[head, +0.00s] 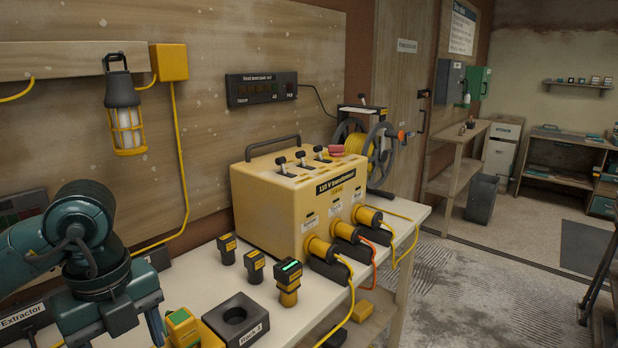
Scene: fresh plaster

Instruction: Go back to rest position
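My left arm comes in from the left edge, dark teal. My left gripper (130,318) points down over the near left part of the white bench (205,290). One finger shows beside a yellow block with a green top (183,325); the rest of the gripper is cut off by the lower edge, so I cannot tell whether it is open or touches the block. My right arm and gripper are not in view.
A yellow 110 V transformer (275,205) with several plugged cables stands on the bench. Before it are small black-and-yellow packs (255,265), a green-lit one (289,280) and a black dock (237,318). A lantern (124,115) hangs above my arm. Floor at right (480,290) is open.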

